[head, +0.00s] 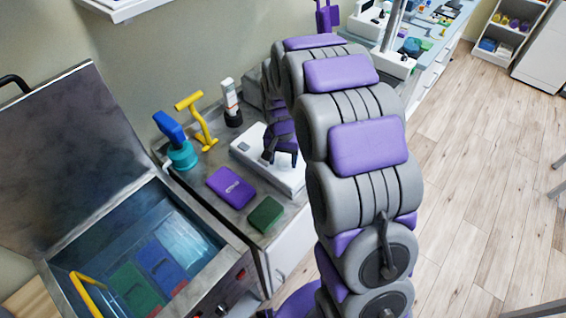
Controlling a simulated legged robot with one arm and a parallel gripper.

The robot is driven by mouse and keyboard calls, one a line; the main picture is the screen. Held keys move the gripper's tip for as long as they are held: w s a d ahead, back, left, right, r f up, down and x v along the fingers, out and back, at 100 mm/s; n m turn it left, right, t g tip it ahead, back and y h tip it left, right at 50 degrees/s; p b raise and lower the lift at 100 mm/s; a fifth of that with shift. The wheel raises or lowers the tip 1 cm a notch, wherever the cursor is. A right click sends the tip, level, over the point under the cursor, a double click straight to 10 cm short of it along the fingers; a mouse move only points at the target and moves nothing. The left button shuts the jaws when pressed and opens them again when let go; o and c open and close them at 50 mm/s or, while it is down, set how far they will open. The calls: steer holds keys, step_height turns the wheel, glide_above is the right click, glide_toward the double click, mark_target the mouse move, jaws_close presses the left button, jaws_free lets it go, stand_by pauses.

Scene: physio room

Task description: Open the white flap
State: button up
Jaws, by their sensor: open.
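A low white box with a flat white top (252,157) sits on the counter. Its top is the only white panel near my gripper, and I cannot tell for sure that it is the white flap. It looks closed. My gripper (281,158) points down at the middle of the white top, with its dark fingers apart and nothing seen between them. I cannot tell whether the fingertips touch it.
On the counter (224,218) are a purple pad (231,187), a green block (265,214), a blue-and-teal tool (176,140), a yellow tool (198,122) and a white bottle (230,98). A metal tank (227,262) stands open at left.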

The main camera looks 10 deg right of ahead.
steer(key=shift+f, duration=0.75)
steer(key=shift+c, duration=0.2)
jaws_close()
